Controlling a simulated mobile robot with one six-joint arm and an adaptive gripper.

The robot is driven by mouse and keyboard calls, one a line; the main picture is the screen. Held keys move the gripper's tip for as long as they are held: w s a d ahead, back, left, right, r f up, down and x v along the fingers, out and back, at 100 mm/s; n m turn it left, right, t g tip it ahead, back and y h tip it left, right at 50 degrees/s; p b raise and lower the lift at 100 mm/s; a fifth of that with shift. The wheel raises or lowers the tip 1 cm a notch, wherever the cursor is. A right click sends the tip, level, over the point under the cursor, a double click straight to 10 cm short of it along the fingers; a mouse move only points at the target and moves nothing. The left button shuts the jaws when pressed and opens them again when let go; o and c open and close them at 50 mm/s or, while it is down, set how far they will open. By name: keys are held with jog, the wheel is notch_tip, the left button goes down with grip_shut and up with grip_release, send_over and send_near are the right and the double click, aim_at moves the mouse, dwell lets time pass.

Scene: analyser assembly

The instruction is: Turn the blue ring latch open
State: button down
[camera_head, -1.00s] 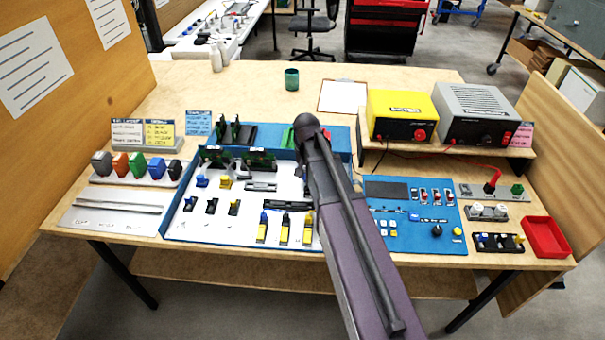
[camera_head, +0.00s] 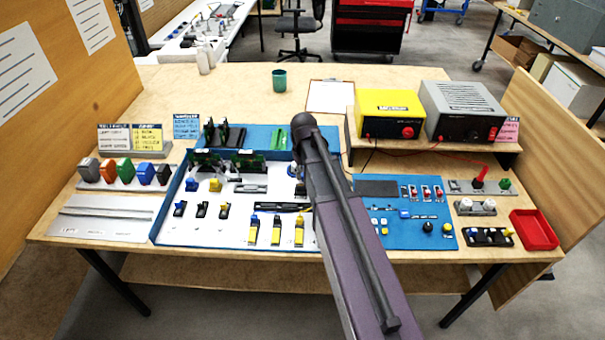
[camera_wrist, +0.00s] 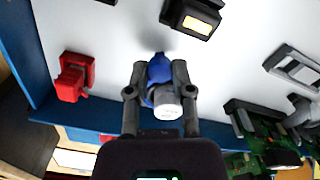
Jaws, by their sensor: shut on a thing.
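The blue ring latch (camera_wrist: 160,70) shows in the wrist view between the two dark fingers of my gripper (camera_wrist: 160,92). The fingers are closed against its sides. A short silver-white cylinder (camera_wrist: 167,104) sits at the near end of the blue part, also between the fingers. The fingers and cylinder hide part of the ring, so I cannot tell how far it is turned. In the head view my arm covers the gripper and most of the area around the latch.
A red block (camera_wrist: 71,80) stands left of my fingers, and a black part with a yellow label (camera_wrist: 192,17) lies beyond. Green circuit boards (camera_wrist: 262,150) are at lower right. A blue tray wall (camera_wrist: 75,112) runs close by. The yellow power unit (camera_head: 396,112) stands behind the bench panels.

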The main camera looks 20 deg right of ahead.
jog(key=shift+c, duration=2.4)
grip_release()
jog(key=shift+a+m, duration=0.15)
jog(key=shift+m, duration=0.15)
